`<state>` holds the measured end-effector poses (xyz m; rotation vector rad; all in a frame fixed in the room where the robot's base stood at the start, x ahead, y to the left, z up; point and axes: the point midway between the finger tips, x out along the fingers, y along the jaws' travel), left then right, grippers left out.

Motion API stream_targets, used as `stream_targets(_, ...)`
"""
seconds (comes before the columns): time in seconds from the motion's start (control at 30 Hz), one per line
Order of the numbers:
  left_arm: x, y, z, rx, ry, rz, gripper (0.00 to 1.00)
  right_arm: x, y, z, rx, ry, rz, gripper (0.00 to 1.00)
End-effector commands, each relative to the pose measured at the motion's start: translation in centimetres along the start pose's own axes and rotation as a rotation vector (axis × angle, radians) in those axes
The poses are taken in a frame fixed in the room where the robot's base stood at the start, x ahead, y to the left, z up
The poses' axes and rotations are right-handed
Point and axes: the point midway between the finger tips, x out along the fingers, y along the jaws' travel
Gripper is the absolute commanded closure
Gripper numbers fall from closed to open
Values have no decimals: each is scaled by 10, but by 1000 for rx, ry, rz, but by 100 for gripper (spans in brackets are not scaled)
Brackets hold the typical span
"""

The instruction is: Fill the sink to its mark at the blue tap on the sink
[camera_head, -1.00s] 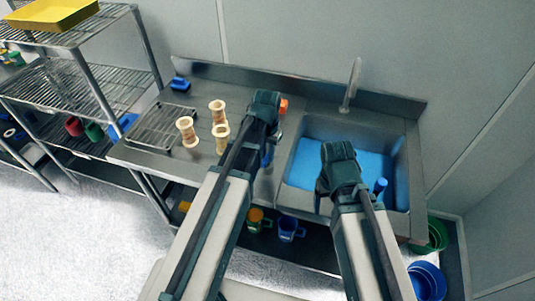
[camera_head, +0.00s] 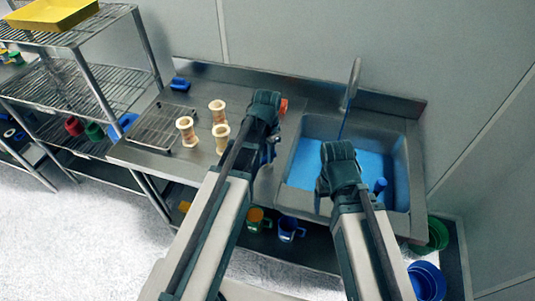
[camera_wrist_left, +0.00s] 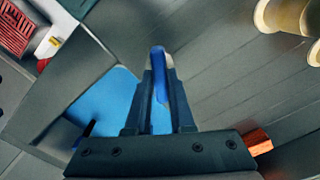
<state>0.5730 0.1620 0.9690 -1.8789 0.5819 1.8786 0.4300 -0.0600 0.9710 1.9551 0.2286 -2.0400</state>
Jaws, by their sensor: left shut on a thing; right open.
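The steel sink (camera_head: 405,160) holds blue water (camera_head: 370,165) in its basin. A thin blue stream (camera_head: 342,125) falls from the tall spout (camera_head: 350,88) into it. My left gripper (camera_head: 265,112) is over the counter at the sink's left edge. In the left wrist view my left gripper (camera_wrist_left: 158,95) is shut on a blue handle (camera_wrist_left: 160,75), which I take to be the blue tap's. An orange piece (camera_head: 284,106) shows beside it. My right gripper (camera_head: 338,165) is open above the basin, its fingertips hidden. I cannot make out the fill mark.
A blue upright piece (camera_head: 380,186) stands in the basin's right part. Several cream spools (camera_head: 186,130) and a wire rack (camera_head: 160,128) are on the counter to the left. A blue block (camera_head: 180,84) lies behind them. Mugs (camera_head: 290,230) stand on the shelf below.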

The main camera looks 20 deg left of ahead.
Motion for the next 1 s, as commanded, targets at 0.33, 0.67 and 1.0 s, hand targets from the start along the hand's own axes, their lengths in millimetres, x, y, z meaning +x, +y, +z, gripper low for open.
stream_targets(0.33, 0, 0, 0, -1, 0, 0, 57, 0, 0, 0, 0, 0, 0, 24)
stream_targets(0.67, 0, 0, 0, -1, 0, 0, 49, 0, 0, 0, 0, 0, 0, 24)
stream_targets(1.0, -19, 0, 0, -1, 0, 0, 49, -19, 2, 1, -1, 0, 0, 24)
